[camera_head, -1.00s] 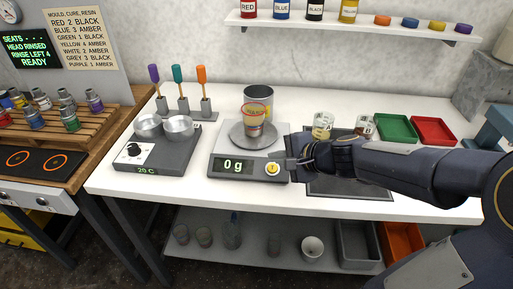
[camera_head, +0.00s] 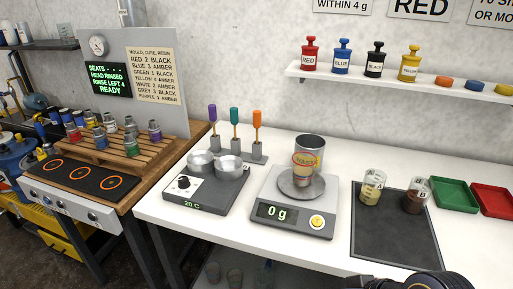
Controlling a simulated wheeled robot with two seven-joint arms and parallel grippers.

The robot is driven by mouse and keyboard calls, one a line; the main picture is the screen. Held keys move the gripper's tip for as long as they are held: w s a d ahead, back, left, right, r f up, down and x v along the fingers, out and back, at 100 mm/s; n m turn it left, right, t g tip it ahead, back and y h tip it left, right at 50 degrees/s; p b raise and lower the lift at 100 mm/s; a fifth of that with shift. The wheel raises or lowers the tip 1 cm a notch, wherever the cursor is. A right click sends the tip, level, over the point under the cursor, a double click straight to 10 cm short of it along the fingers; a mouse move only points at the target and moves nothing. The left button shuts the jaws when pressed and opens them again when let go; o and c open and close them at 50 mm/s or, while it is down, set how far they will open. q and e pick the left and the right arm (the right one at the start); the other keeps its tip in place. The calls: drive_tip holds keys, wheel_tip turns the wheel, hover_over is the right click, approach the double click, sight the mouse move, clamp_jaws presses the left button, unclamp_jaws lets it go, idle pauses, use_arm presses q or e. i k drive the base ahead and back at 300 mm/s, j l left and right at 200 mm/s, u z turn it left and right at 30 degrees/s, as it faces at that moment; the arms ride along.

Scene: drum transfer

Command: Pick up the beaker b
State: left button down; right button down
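Two small clear beakers stand on the dark mat (camera_head: 393,240) at the right of the bench. The left beaker (camera_head: 371,188) holds pale amber liquid, and the right beaker (camera_head: 415,195) holds dark brown liquid. Both have labels too small to read surely, so I cannot tell which is beaker b. My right gripper (camera_head: 362,282) shows only partly at the bottom edge, below the mat and apart from both beakers. Its fingers are cut off, so its opening is unclear. My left gripper is not in view.
A hot plate (camera_head: 205,190) with two metal pots stands left. Green (camera_head: 455,195) and red (camera_head: 494,200) trays lie right of the beakers.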

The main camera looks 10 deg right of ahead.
sight(417, 196)
drive_tip(key=z, duration=1.75)
